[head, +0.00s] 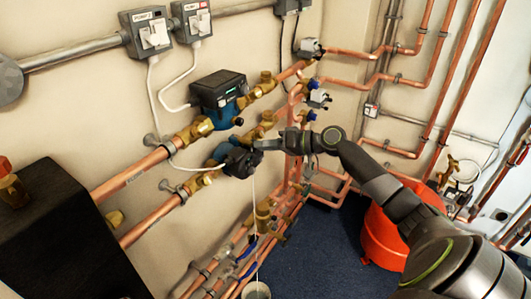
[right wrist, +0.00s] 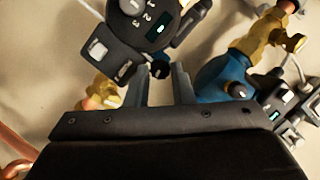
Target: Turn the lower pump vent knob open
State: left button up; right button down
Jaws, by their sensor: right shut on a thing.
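The lower pump (head: 238,163) sits on the lower copper pipe run, with a blue body and a dark front. My right gripper (head: 262,146) reaches it from the right in the head view. In the right wrist view, the dark pump head with a numbered dial (right wrist: 151,24) is close ahead. A small black vent knob (right wrist: 160,70) below it lies between the tips of my right fingers (right wrist: 160,80), which are shut on it. How far the knob is turned cannot be told. My left gripper is in neither view.
The upper pump (head: 219,92) with its dark control box is just above. Brass valves (head: 270,78) and copper pipes (head: 134,176) run close around. A red-orange tub (head: 382,236) stands on the blue floor (head: 325,243) at right. A grey cable hangs near the gripper.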

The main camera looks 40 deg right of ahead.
jog(key=shift+d+f+m+y+b, duration=0.15)
jog(key=shift+m+y+b, duration=0.25)
jog(key=shift+m+b, duration=0.4)
jog(key=c, duration=1.3)
grip_release()
jog(key=shift+o, duration=0.2)
jog(key=p+v, duration=0.1)
jog(key=v, duration=1.6)
jog(key=shift+s+p, duration=0.15)
jog(key=shift+p, duration=0.15)
